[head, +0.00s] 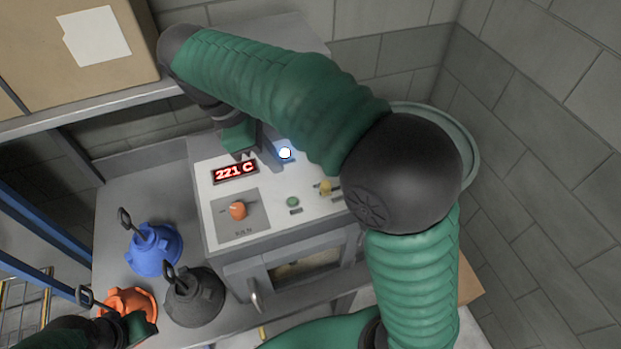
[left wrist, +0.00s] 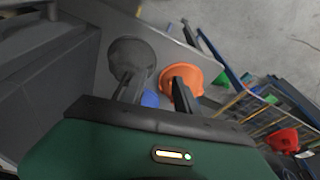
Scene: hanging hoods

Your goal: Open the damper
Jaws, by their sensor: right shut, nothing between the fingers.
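A grey furnace-like machine (head: 228,262) stands on the bench with a white control panel (head: 214,190). A dark upright part (head: 268,148) with a glowing white spot (head: 285,153) sits at the panel's back; I cannot tell whether it is the damper. My right gripper (head: 243,156) is shut and empty, pointing down at the panel's back edge just left of this part; contact is unclear. My left gripper is low at the left, near the orange hood (head: 128,301); its two spread fingers show in the left wrist view (left wrist: 156,95), with nothing held between them.
A blue hood (head: 153,250) and a dark grey hood (head: 194,297) stand left of the machine. The panel has a red "221 C" display (head: 234,172) and an orange knob (head: 238,210). A cardboard box (head: 95,55) sits on a shelf.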

